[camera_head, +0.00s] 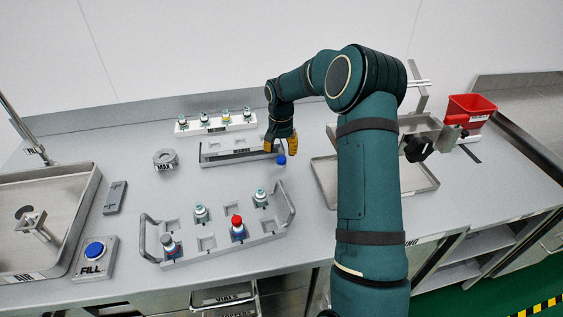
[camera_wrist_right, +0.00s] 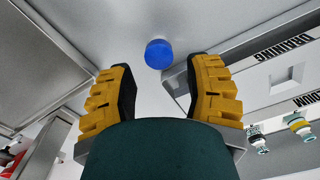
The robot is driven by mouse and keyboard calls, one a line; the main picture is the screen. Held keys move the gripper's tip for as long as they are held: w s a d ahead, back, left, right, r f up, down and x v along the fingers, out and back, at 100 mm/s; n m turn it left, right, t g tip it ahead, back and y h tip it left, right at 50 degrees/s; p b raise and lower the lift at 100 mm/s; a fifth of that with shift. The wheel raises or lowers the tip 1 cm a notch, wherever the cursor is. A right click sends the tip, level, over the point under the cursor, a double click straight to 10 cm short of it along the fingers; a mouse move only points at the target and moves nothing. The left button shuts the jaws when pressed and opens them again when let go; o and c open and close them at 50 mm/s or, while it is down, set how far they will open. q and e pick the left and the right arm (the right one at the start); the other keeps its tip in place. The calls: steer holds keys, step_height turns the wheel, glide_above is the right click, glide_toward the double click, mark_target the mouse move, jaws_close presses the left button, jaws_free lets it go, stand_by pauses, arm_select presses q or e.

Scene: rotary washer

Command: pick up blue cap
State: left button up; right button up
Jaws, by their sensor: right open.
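The blue cap (camera_head: 281,160) lies on the grey worktop, just past the right end of the small grey rack. It also shows in the right wrist view (camera_wrist_right: 159,54), beyond the fingertips and roughly centred between them. My right gripper (camera_head: 280,143) has yellow fingers and reaches down close to the cap from above. In the right wrist view its two fingers (camera_wrist_right: 158,82) stand apart with nothing between them, and the cap is not held. My left gripper does not show.
The small grey rack (camera_head: 222,157) is beside the cap. Behind it stands a white rack (camera_head: 184,131) with several vials. In front is a handled tray (camera_head: 185,256) with several vials, one red-capped. A shallow metal tray (camera_head: 322,178) lies to the right, with a red bin (camera_head: 471,105) farther right.

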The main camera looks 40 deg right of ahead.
mark_target(281, 158)
step_height(281, 158, down, 5)
steer(key=shift+d+f+b, duration=0.1)
steer(key=shift+f+b, duration=0.05)
steer(key=shift+b, duration=0.5)
steer(key=c, duration=0.6)
